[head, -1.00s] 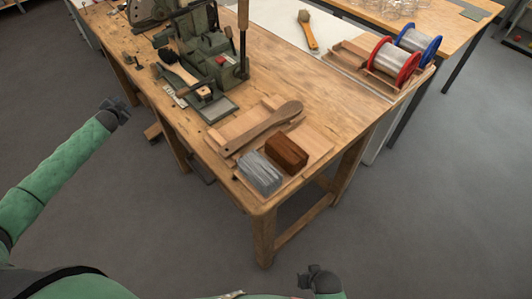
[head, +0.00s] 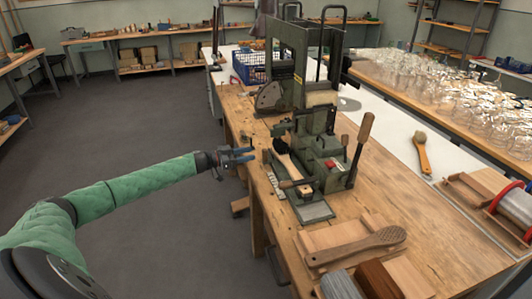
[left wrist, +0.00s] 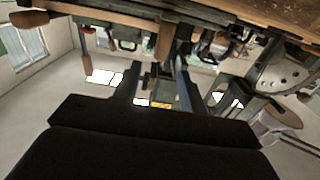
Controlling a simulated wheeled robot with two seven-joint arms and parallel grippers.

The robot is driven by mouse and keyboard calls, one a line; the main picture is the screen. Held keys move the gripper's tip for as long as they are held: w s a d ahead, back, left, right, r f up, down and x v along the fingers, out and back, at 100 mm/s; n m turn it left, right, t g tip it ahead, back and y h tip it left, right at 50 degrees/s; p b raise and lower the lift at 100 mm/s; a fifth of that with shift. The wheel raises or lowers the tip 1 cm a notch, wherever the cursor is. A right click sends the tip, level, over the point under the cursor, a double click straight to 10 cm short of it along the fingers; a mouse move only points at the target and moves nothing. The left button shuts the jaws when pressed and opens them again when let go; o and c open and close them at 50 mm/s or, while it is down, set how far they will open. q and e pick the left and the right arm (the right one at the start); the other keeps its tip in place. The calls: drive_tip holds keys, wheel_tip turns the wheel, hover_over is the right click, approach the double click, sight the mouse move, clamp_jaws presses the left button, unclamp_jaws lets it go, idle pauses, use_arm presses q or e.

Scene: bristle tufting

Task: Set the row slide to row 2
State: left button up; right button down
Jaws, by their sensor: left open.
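The green tufting machine (head: 318,150) stands on the wooden bench. At its front left is a low slide assembly with a wooden knob (head: 289,184) and a pale marked strip (head: 276,184) beside it. I cannot read which row it is set to. A brush (head: 285,158) with dark bristles lies against the machine above the knob. My left gripper (head: 246,155) is open and empty, just left of the machine and apart from it, by the bench's left edge. Its two fingers (left wrist: 158,88) show in the left wrist view with nothing between them. My right gripper is out of view.
A paddle-shaped wooden brush body (head: 355,246) lies on a board at the bench's front, near grey and brown bristle blocks (head: 376,280). An upright wooden-handled lever (head: 360,145) stands right of the machine. Floor (head: 130,140) left of the bench is clear.

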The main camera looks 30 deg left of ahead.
sight(265, 150)
use_arm(q)
drive_tip(key=p+x, duration=0.1)
drive_tip(key=x, duration=0.5)
drive_tip(key=shift+w+p, duration=0.15)
drive_tip(key=shift+p, duration=0.2)
drive_tip(key=shift+x, duration=0.8)
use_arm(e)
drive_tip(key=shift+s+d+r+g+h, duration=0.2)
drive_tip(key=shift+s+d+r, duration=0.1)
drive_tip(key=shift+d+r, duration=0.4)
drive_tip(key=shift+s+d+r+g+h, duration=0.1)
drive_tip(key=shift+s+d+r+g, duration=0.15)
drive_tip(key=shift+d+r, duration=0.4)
use_arm(q)
drive_tip(key=shift+f, duration=0.1)
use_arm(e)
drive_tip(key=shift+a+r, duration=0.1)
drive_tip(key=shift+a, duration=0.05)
use_arm(q)
clamp_jaws()
